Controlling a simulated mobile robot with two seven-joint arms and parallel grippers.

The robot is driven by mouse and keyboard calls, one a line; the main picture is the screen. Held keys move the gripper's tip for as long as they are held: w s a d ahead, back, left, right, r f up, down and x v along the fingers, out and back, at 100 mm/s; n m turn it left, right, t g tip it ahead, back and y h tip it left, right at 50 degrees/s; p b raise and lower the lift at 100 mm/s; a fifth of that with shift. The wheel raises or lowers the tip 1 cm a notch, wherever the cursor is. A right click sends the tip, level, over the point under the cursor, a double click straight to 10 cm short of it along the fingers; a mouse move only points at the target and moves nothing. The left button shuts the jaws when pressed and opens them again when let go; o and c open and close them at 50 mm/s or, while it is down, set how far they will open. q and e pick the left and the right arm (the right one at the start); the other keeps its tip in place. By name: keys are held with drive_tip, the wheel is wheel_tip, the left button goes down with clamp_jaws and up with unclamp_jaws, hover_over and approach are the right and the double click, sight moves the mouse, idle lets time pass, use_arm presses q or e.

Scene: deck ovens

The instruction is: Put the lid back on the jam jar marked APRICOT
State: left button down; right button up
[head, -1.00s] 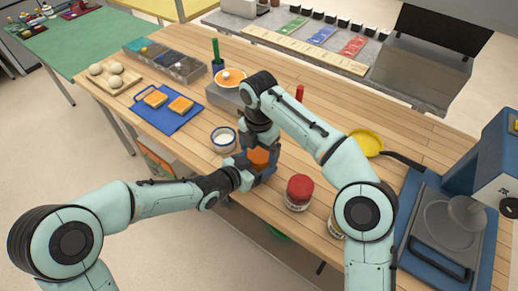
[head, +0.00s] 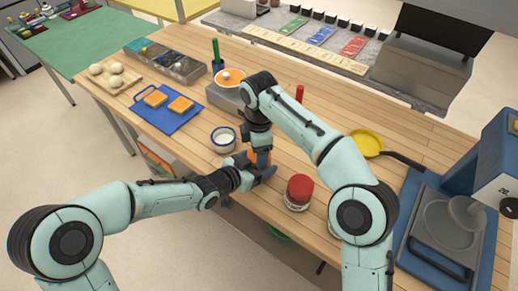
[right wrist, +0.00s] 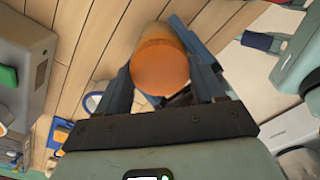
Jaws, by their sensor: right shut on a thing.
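An orange round thing (head: 263,158), which looks like the apricot jar or its lid, is between the fingers of my right gripper (head: 260,160). In the right wrist view its flat orange face (right wrist: 160,68) shows between the blue fingers, which are shut on it. My left gripper (head: 246,174) is close beside it, low at the table's front edge; whether its fingers are open or shut is hidden. A red-lidded jar (head: 299,190) stands to the right. Another jar (head: 333,229) is mostly hidden behind my right arm. No label is readable.
A grey appliance with an orange-topped pot (head: 230,77) is behind. A yellow pan (head: 367,143) lies right. A blue board with toast (head: 168,110) is at left. Free wood lies at right centre.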

drive_tip(key=shift+m, duration=0.7)
drive_tip(key=o, duration=1.2)
drive_tip(key=shift+c, duration=0.2)
drive_tip(key=shift+r, duration=2.25)
drive_tip(key=shift+c, duration=0.3)
drive_tip(key=n, duration=0.1)
drive_tip(key=r+n, duration=0.1)
drive_tip(key=n, duration=0.2)
drive_tip(key=shift+a+r+n, duration=0.15)
drive_tip(key=shift+r+n, duration=0.25)
drive_tip(key=n, duration=0.1)
drive_tip(key=r+n, duration=0.1)
drive_tip(key=n, duration=0.3)
drive_tip(key=shift+r, duration=0.35)
